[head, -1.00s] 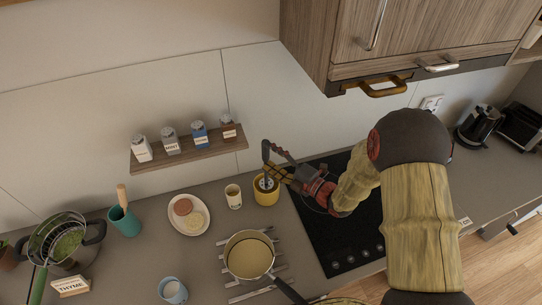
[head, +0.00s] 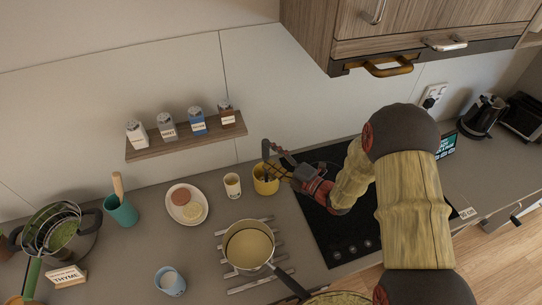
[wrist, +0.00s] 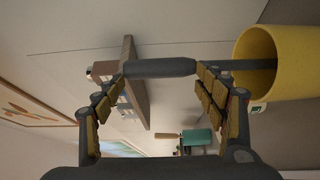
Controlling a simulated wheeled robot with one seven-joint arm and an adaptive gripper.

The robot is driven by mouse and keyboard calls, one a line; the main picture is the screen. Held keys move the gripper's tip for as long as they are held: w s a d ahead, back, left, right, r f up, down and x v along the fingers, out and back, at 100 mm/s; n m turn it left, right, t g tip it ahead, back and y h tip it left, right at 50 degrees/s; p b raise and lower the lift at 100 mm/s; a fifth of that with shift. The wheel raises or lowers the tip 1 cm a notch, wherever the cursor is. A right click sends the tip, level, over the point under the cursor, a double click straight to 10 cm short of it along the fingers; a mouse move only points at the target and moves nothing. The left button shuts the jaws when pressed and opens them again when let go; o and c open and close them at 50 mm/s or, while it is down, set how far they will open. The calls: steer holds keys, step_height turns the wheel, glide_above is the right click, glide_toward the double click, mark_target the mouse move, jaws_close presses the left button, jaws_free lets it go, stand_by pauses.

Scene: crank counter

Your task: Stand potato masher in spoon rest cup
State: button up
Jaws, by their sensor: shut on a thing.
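The potato masher (head: 266,152) has a dark handle and a thin shaft. It stands roughly upright, its lower end inside the yellow cup (head: 264,188), which I take for the spoon rest cup. My gripper (head: 285,165) comes from the right and is shut on the masher's handle above the cup. In the wrist view the handle (wrist: 160,68) lies between both finger pads, and the shaft runs right into the mouth of the yellow cup (wrist: 285,60). The masher's lower end is hidden inside the cup, so I cannot tell whether it touches the bottom.
A small pale cup (head: 232,185) stands just left of the yellow cup. A pot (head: 248,248) sits on a rack in front. The black cooktop (head: 345,225) is under my arm. A spice shelf (head: 185,140) hangs behind, left. A teal cup (head: 121,211) stands farther left.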

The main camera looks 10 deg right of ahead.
steer(key=o, duration=2)
steer(key=shift+o, duration=0.5)
steer(key=v, duration=1.2)
